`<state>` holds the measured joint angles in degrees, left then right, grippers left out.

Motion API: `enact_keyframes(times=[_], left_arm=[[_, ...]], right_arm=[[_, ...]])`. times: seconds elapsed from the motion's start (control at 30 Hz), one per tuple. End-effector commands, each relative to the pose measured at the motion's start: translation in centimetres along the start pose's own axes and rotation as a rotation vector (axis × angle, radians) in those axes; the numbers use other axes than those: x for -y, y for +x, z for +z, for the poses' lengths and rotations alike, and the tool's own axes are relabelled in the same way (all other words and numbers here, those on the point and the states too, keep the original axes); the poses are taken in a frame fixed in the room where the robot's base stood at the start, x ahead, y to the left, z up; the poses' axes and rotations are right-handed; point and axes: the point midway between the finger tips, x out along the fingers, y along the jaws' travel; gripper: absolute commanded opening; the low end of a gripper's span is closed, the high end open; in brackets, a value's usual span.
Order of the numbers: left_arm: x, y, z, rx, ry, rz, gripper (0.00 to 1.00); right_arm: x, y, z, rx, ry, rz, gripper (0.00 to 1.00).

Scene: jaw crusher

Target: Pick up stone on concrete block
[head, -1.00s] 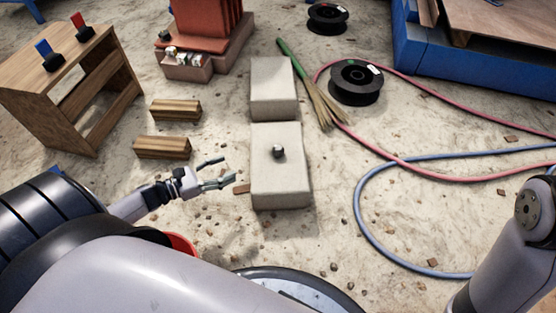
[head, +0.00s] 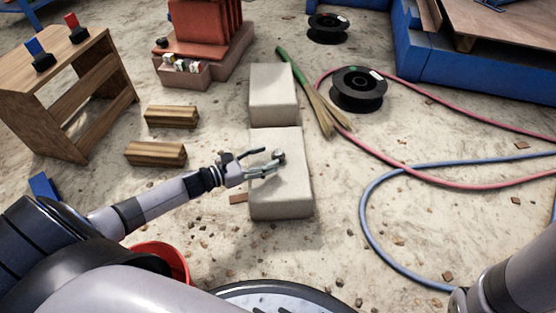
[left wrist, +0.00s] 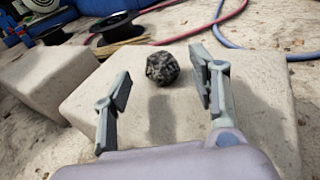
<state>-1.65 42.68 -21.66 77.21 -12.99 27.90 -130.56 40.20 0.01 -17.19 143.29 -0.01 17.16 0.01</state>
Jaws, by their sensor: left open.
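The stone (head: 279,155) is small, dark and roughly round. Nothing is held. My right gripper is out of view; only part of my right arm shows at the lower right.
A second concrete block (head: 273,95) stands behind the first. A broom (head: 312,100), a black spool (head: 357,88), a red hose (head: 420,170) and a blue hose (head: 372,225) lie to the right. Wooden beams (head: 155,154) and a wooden stand (head: 70,90) are left. A red bucket (head: 172,258) is near my base.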

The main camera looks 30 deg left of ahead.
Motion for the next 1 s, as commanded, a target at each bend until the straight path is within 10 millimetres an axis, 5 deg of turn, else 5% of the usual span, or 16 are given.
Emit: enact_keyframes(times=[0.2, 0.47, 1.0], left_arm=[[-0.1, 2.6, -0.3, 0.001, 0.003, 0.000, 0.54], [0.0, 2.8, -0.1, -0.001, 0.001, 0.000, 0.54], [0.0, 2.8, -0.1, -0.001, 0.001, 0.001, 0.19]], right_arm=[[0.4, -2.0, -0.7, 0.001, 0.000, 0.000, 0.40], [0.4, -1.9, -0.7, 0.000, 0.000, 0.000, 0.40], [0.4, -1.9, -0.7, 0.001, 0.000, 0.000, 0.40]])
